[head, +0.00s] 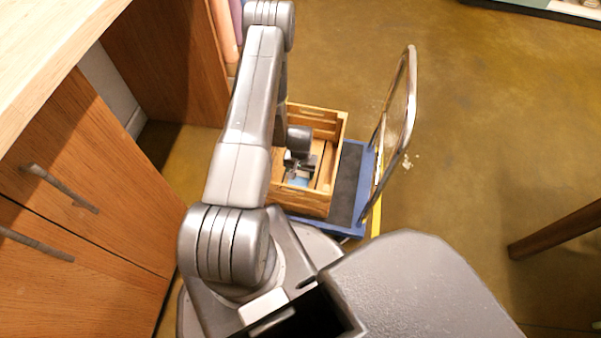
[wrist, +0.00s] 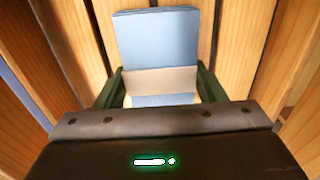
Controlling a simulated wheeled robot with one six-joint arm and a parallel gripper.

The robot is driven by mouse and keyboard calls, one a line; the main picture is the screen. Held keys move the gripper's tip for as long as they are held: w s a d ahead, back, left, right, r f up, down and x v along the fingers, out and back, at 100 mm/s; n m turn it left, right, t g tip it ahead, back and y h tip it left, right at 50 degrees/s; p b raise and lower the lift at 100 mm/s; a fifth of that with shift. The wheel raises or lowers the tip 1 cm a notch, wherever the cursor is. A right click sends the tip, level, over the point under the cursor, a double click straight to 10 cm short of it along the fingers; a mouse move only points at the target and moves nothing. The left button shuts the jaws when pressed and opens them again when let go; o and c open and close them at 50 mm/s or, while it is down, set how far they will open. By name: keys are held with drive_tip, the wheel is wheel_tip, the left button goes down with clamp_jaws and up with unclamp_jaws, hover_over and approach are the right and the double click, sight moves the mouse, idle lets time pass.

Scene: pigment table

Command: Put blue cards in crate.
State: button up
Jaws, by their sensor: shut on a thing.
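The wooden crate (head: 302,201) stands on a cart in the middle of the head view. Its slats (wrist: 262,50) fill the wrist view. My gripper (head: 299,168) is down inside the crate. In the wrist view my gripper (wrist: 160,82) has a finger on each side of the blue cards (wrist: 158,42) and is shut on them. They show a blue face with a pale band below it. In the head view a small patch of the blue cards (head: 298,181) shows below my gripper. Whether they touch the crate floor I cannot tell.
The crate stands on a blue cart (head: 349,183) with a dark deck and an upright metal handle (head: 398,110) at its right. A wooden cabinet (head: 85,190) with grey handles is on the left. A wooden leg (head: 555,230) shows at right. The floor between is clear.

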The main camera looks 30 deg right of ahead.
sight(301, 173)
drive_tip(key=shift+f, duration=0.1)
drive_tip(key=shift+f, duration=0.15)
drive_tip(key=o, duration=1.1)
wheel_tip(301, 173, up, 12)
drive_tip(key=p, duration=0.3)
drive_tip(key=shift+r, duration=0.25)
